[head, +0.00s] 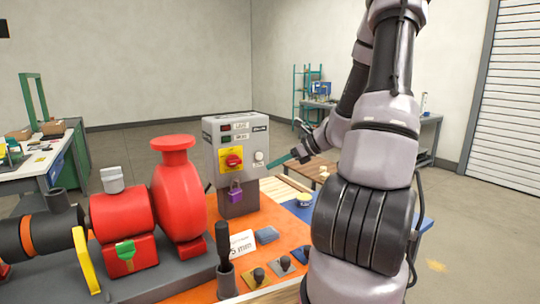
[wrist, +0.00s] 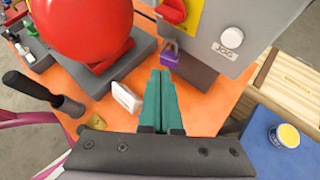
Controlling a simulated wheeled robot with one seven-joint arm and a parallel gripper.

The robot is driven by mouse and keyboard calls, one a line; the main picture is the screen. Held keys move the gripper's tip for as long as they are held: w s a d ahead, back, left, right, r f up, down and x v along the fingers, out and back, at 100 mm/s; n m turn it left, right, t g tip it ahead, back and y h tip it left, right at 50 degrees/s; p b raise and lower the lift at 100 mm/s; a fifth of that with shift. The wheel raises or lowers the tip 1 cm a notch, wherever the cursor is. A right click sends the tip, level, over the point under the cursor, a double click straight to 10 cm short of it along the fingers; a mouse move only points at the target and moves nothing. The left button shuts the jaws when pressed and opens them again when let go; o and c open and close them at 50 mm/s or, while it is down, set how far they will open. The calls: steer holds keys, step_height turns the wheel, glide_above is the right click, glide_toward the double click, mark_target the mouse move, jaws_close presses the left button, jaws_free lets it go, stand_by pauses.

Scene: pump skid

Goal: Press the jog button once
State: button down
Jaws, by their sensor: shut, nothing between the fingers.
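The jog button (head: 259,155) is a pale round knob low on the right of the grey control box's front (head: 212,153). In the wrist view the button (wrist: 231,37) sits above a JOG label at the upper right. My gripper (head: 271,165) is in front of the box, its teal fingers pressed together and empty. In the wrist view the fingertips (wrist: 160,72) are below and left of the button, pointing toward the purple padlock (wrist: 171,54). A gap shows between fingertips and button in the wrist view; I cannot tell its depth.
A red rotary switch on a yellow plate (head: 232,159) is left of the button, with the padlock (head: 235,191) below it. The red pump (head: 178,200) stands left. A white card (wrist: 126,97), a black-handled tool (wrist: 30,86) and a yellow-topped tin (wrist: 285,135) are nearby.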

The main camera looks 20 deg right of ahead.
mark_target(259, 156)
steer(key=shift+w+d+f+m+t, duration=0.15)
steer(key=shift+w+d+m, duration=0.15)
steer(key=shift+d, duration=0.25)
steer(key=shift+w+d+f+m+t, duration=0.2)
steer(key=shift+w+d+m, duration=0.05)
steer(key=shift+d+m, duration=0.25)
steer(key=shift+w+d+f+m+t, duration=0.15)
steer(key=shift+w+d+m, duration=0.15)
steer(key=shift+d, duration=0.25)
steer(key=w+a, duration=0.1)
steer(key=w, duration=0.7)
steer(key=shift+w+a, duration=0.25)
steer(key=shift+a, duration=0.1)
steer(key=shift+w, duration=0.15)
stand_by(0.7)
steer(key=shift+w, duration=0.3)
steer(key=shift+w+a, duration=0.15)
steer(key=shift+w, duration=0.3)
stand_by(0.6)
stand_by(0.3)
steer(key=shift+s, duration=0.9)
